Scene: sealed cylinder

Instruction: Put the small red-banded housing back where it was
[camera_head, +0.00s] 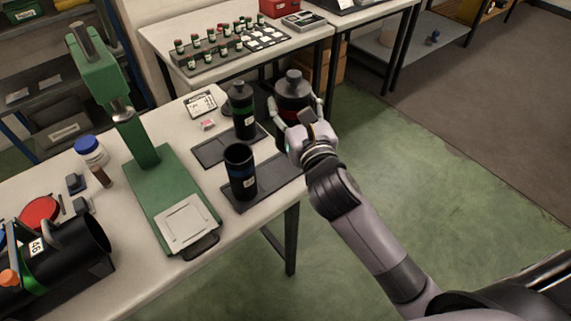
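The dark red-banded housing (294,86) has a grey cap and stands upright at the right edge of the near table. My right gripper (295,104) has one finger on each side of it and appears closed on it. The gripper and wrist hide its lower part, so I cannot tell whether its base touches anything. A green-banded housing (242,104) with a cap stands just left of it. An open-topped blue-banded housing (240,171) stands nearer on a dark mat (264,189). My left gripper is not in view.
Another dark mat (211,152) lies by the green-banded housing. A green press (142,150) stands left of the mats. A large black cylinder (75,250) lies at the near left. A back table (160,42) holds several small bottles. Floor (430,190) to the right is clear.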

